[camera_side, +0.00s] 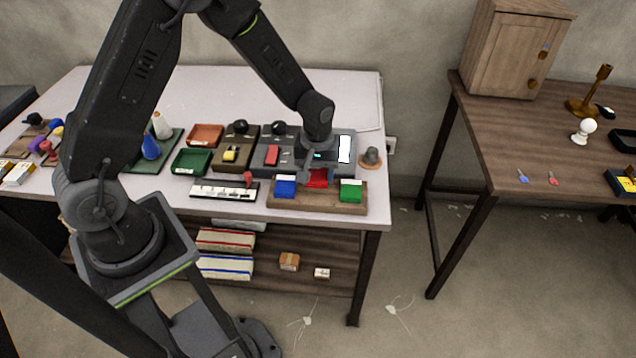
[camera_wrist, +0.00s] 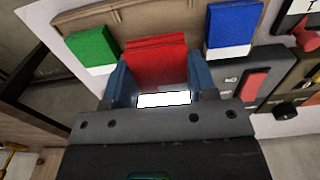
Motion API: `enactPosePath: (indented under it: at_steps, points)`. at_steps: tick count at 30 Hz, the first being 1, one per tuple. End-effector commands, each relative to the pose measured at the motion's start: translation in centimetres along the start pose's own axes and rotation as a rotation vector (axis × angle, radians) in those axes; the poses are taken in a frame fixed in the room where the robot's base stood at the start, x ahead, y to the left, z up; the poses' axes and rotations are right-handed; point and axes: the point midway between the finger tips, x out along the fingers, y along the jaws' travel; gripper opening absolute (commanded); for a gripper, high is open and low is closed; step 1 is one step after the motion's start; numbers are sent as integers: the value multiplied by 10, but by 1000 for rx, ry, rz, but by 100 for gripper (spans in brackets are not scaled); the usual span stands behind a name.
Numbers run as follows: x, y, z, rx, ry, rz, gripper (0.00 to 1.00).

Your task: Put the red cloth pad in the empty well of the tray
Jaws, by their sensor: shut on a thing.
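The red cloth pad (camera_side: 317,179) is between the fingers of my gripper (camera_side: 316,169), at the middle of the brown wooden tray (camera_side: 318,206). In the wrist view the red pad (camera_wrist: 156,62) stands between two blue-grey fingers (camera_wrist: 161,84), with a white strip at its near end. A blue pad (camera_side: 285,188) sits in the tray's left well and a green pad (camera_side: 351,191) in its right well. The middle well's floor is mostly hidden by the pad and gripper. I cannot tell whether the red pad touches the tray.
A grey box with a red switch (camera_side: 272,155) stands behind the tray. A white strip with dark marks (camera_side: 222,191) lies left of it. A grey knob on a brown base (camera_side: 371,157) is at the right. The table's front edge is close to the tray.

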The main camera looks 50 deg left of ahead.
Motion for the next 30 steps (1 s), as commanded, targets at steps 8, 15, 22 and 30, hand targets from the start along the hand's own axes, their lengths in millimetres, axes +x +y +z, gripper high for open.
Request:
enactPosePath:
  at_steps: [8,15,22,30]
  points:
    - [34,1,1,0,-2,-2,30]
    - [41,1,0,0,1,0,30]
    - [44,1,0,0,0,-1,30]
    - [44,1,0,0,1,0,76]
